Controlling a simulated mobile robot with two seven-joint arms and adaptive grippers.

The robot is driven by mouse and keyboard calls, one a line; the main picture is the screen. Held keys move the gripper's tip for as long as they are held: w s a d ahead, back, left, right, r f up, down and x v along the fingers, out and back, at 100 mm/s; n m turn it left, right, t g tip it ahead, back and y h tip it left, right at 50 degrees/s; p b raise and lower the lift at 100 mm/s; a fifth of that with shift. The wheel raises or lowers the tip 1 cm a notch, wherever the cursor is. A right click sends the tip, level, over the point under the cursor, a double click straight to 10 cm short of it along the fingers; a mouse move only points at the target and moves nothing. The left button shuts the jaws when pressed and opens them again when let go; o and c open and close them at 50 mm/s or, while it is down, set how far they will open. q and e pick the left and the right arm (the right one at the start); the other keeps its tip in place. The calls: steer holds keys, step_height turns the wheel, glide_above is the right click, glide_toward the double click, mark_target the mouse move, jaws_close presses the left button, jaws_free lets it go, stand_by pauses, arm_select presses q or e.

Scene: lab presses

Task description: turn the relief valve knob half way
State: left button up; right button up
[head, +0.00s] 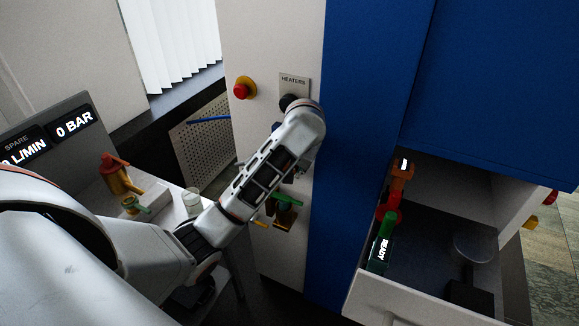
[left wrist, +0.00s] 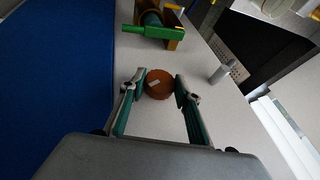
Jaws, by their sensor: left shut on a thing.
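The relief valve knob, a round orange-brown knob (left wrist: 159,85) with a pale mark on its face, is on the light panel in the left wrist view. My left gripper (left wrist: 162,79) has one finger on each side of it and is shut on it. In the head view the knob is hidden behind my left arm, which reaches across to the white panel (head: 262,50). My right gripper is in neither view.
A green-handled valve (head: 286,203) sits low on the panel; it also shows in the left wrist view (left wrist: 150,31). A dark knob (head: 290,101) under the HEATERS label and a red button (head: 241,90) are above. A blue column (head: 355,140) stands to the right.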

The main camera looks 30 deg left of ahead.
arm_select(q)
steer(key=shift+d+f+m+y, duration=0.15)
steer(key=shift+m+y, duration=0.25)
steer(key=shift+y, duration=1.4)
steer(key=o, duration=1.1)
